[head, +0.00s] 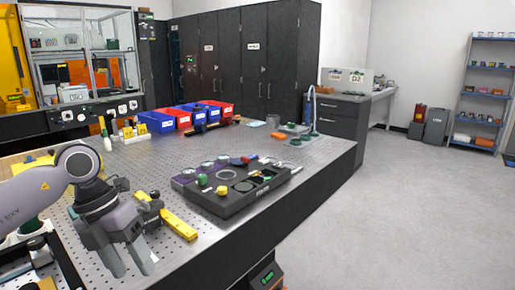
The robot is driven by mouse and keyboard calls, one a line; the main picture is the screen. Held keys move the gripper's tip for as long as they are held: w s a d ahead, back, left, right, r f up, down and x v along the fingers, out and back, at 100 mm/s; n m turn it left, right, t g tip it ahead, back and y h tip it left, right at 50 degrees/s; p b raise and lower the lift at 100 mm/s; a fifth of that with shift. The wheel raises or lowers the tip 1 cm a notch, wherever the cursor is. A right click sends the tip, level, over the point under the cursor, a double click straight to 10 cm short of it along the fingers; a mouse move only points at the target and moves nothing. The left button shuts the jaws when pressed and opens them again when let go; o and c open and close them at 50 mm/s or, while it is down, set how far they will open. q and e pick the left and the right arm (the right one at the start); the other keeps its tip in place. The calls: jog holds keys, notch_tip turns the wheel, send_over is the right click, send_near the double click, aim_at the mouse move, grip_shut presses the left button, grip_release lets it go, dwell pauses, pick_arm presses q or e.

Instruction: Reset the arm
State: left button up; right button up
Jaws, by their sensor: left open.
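My left arm (45,185) comes in from the left over the perforated optical table (290,195). My left gripper (130,262) hangs downward near the table's front edge. Its two fingers are apart, and nothing shows between them. A yellow bar (180,224) lies on the table just right of the gripper. My right gripper does not show.
A black tray (230,207) with small round parts and tools sits right of the gripper. Blue (157,122) and red (181,118) bins stand at the back. A blue stand (312,110) rises near the far right corner. Floor (400,210) at right is clear.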

pick_arm(q)
jog(key=s+d+n+h, duration=0.2)
jog(key=s+d+h, duration=0.1)
jog(key=d+h, duration=0.6)
jog(key=s+d+n+h, duration=0.25)
jog(key=d+h, duration=0.45)
jog(key=d, duration=0.4)
jog(key=w+a+f+n+t+y, duration=0.1)
jog(key=a+f+n+t+y, duration=0.5)
jog(key=n+t, duration=0.45)
jog(key=w+a+f+n+t+y, duration=0.1)
jog(key=a+f+n+t+y, duration=0.55)
jog(key=n, duration=0.65)
jog(key=s+a+f+n+g+y, duration=0.2)
jog(key=s+f+n+g, duration=0.1)
jog(key=s+f, duration=0.4)
jog(key=s+a+f+n+g+y, duration=0.2)
jog(key=s+f, duration=0.4)
jog(key=f, duration=0.5)
jog(key=shift+s+a+f+n+g+y, duration=0.3)
jog(key=shift+s+a+n+g+y, duration=0.1)
jog(key=shift+a+n, duration=0.4)
